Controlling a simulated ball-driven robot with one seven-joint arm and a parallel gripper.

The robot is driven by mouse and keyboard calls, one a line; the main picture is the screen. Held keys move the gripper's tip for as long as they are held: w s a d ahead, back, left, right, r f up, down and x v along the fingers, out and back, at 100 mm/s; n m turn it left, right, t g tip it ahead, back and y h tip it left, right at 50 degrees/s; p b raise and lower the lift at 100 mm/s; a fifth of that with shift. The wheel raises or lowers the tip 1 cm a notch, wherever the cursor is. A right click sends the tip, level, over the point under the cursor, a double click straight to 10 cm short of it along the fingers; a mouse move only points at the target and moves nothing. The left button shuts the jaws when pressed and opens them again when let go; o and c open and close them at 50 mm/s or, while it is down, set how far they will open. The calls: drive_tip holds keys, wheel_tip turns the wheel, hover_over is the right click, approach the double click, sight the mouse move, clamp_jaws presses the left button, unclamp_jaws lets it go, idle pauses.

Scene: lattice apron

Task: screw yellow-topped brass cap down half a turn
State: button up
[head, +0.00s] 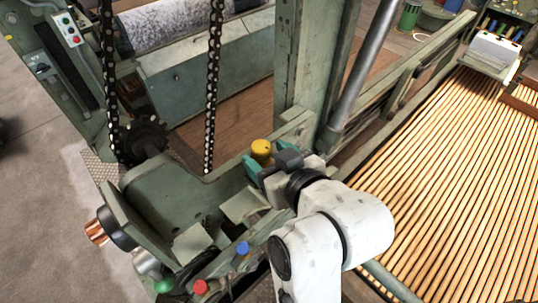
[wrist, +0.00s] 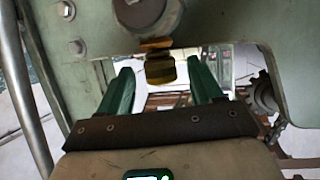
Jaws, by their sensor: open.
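The yellow-topped brass cap (head: 261,149) stands upright on the green machine frame, near the foot of the tall green post. In the wrist view a yellow and brass piece (wrist: 160,69), which looks like the same cap, shows in the gap between my two teal fingers. My gripper (head: 256,172) is open beside the cap, and its fingers show apart in the wrist view (wrist: 162,82). I see clear space between the fingers and the cap there. The cap's lower part and thread are hidden in the head view.
A blue cap (head: 243,248) and a red cap (head: 201,287) sit on the frame nearer me. The green post (head: 308,65) and a grey slanted rod (head: 365,65) rise close behind my gripper. Chains (head: 213,80) hang to the left. A slatted lattice (head: 450,170) fills the right.

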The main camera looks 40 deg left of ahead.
drive_tip(key=b+v, duration=0.1)
drive_tip(key=v, duration=0.9)
drive_tip(key=shift+d, duration=0.4)
drive_tip(key=shift+w+d+f+n+g+y+b, duration=0.5)
drive_tip(key=shift+w+f+n+g+y+b, duration=1.25)
drive_tip(key=shift+w+f+n+g+y, duration=0.95)
drive_tip(key=shift+m, duration=0.4)
drive_tip(key=a+p, duration=0.1)
drive_tip(key=a, duration=0.2)
drive_tip(key=s+a, duration=0.1)
drive_tip(key=a, duration=0.2)
drive_tip(key=a+p, duration=0.1)
drive_tip(key=a, duration=0.2)
drive_tip(key=shift+s+a+f+p, duration=0.15)
drive_tip(key=shift+s+a+p, duration=0.05)
drive_tip(key=shift+s+p, duration=0.1)
drive_tip(key=shift+a+f, duration=0.1)
drive_tip(key=shift+a, duration=0.55)
drive_tip(key=shift+c, duration=0.2)
